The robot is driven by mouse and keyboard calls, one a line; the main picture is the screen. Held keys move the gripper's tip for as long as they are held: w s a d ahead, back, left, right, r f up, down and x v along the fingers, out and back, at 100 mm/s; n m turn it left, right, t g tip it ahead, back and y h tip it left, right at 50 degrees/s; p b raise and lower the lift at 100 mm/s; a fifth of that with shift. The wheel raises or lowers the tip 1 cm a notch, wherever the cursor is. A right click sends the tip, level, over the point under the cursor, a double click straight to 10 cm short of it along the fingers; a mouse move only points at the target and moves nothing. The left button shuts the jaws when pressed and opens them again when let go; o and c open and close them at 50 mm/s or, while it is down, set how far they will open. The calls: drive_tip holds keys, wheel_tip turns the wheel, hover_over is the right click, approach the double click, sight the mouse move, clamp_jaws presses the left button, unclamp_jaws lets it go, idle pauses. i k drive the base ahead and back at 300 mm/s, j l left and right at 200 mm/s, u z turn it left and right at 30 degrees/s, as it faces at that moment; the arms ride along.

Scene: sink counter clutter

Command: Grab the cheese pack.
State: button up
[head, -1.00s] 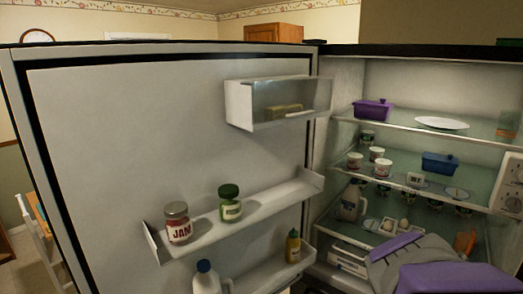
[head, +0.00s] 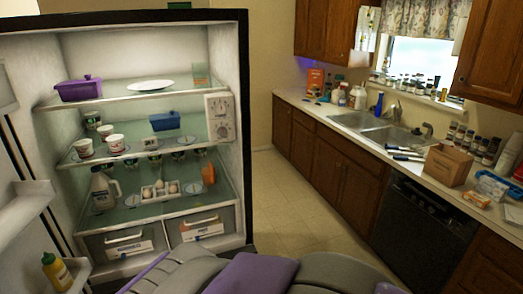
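I cannot make out a cheese pack for certain in the head view. The open fridge (head: 243,130) stands at the left, with shelves of food. Its two lower drawers (head: 118,240) show white labelled shapes at their fronts that I cannot identify. A blue lidded dish (head: 165,121) is on the middle shelf and a purple lidded dish (head: 78,89) is on the top shelf. My gripper is not in view; only grey and purple parts of my own body show at the bottom.
The fridge door with a yellow bottle (head: 57,272) is at the left edge. A counter (head: 330,116) with a sink (head: 392,136), a cardboard box (head: 447,165) and clutter runs along the right, above a dishwasher (head: 424,222). The floor (head: 290,205) between is clear.

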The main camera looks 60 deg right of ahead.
sight(475, 198)
drive_tip(key=z, duration=3.6)
drive_tip(key=i+l+u, duration=0.1)
drive_tip(key=i+l, duration=0.7)
drive_tip(key=i+l+u, duration=0.15)
drive_tip(key=i+l, duration=0.75)
drive_tip(key=i+l+u, duration=0.1)
drive_tip(key=i+l, duration=0.85)
